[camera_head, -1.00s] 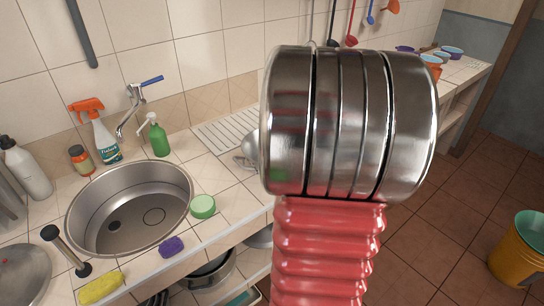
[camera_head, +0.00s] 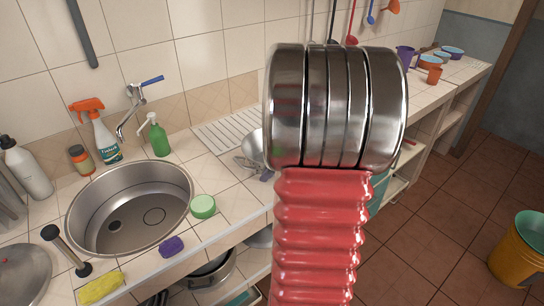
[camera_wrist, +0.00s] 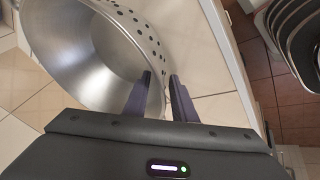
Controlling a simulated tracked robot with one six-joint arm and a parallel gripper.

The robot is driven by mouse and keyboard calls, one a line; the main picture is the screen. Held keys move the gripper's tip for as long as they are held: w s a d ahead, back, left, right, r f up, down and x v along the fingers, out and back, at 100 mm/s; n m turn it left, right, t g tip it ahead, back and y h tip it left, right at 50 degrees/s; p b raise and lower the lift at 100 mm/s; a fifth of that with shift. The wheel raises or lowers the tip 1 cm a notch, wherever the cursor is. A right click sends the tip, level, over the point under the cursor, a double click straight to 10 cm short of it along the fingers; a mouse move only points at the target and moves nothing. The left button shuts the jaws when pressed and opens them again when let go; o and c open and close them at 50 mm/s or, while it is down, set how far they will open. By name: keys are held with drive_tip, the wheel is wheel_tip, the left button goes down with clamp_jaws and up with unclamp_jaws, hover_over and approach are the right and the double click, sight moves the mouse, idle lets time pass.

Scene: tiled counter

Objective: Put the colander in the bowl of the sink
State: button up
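The colander is a shiny metal bowl with rows of holes; it fills the upper left of the wrist view (camera_wrist: 85,55) and shows partly behind my arm in the head view (camera_head: 252,143). It is on the tiled counter, right of the sink. My gripper (camera_wrist: 161,76) is open, one dark finger on each side of the colander's near wall, with gaps showing. In the head view my arm hides most of the gripper and part of the colander. The round steel sink bowl (camera_head: 92,208) is at the left and is empty, with a drain in its floor.
A green sponge (camera_head: 203,206), purple sponge (camera_head: 171,246) and yellow sponge (camera_head: 101,288) lie around the sink's front and right. A green soap bottle (camera_head: 158,138), spray bottle (camera_head: 104,138) and faucet (camera_head: 135,108) stand behind it. A ribbed drainboard (camera_head: 225,130) lies near the colander.

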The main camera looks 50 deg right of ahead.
drive_tip(key=shift+c, duration=0.5)
clamp_jaws()
